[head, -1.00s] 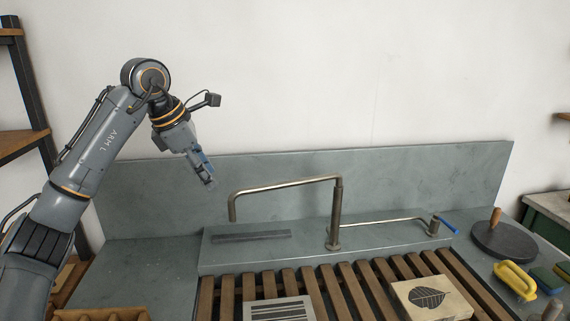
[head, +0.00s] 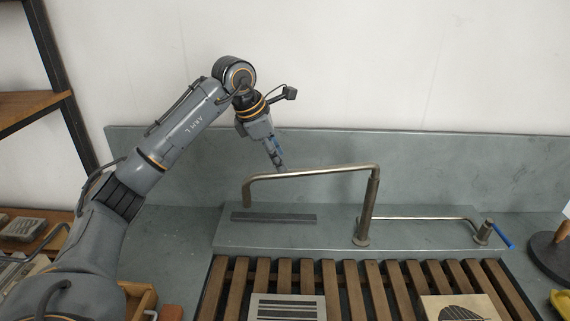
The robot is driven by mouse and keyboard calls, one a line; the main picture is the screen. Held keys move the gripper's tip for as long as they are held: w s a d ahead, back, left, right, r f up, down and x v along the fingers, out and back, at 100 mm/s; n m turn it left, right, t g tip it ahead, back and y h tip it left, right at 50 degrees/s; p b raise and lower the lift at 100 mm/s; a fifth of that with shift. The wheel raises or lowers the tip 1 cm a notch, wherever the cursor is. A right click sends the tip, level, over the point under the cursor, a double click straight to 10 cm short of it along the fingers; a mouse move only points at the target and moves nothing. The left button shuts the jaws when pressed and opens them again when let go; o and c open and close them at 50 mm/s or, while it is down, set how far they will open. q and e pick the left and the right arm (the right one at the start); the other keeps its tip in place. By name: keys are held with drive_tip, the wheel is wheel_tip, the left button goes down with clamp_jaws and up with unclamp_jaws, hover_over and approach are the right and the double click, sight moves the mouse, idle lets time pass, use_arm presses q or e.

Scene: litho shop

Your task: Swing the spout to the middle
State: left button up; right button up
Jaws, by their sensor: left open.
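The metal spout (head: 315,172) runs left from the top of its upright post (head: 368,210), and its tip bends down at the left over the stone ledge. My left gripper (head: 279,168) points down just behind or above the left half of the spout. It is open and appears empty; whether it touches the spout I cannot tell. My right gripper is not in view.
A thin pipe leads right from the post to a blue-handled valve (head: 503,236). A slatted wooden rack (head: 340,280) lies in front, with a striped block (head: 287,308) and a leaf-pattern block (head: 460,308) on it. The backsplash (head: 450,160) stands behind.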

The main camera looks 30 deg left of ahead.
use_arm(q)
drive_tip(key=shift+p+x, duration=0.45)
drive_tip(key=shift+x, duration=2.1)
clamp_jaws()
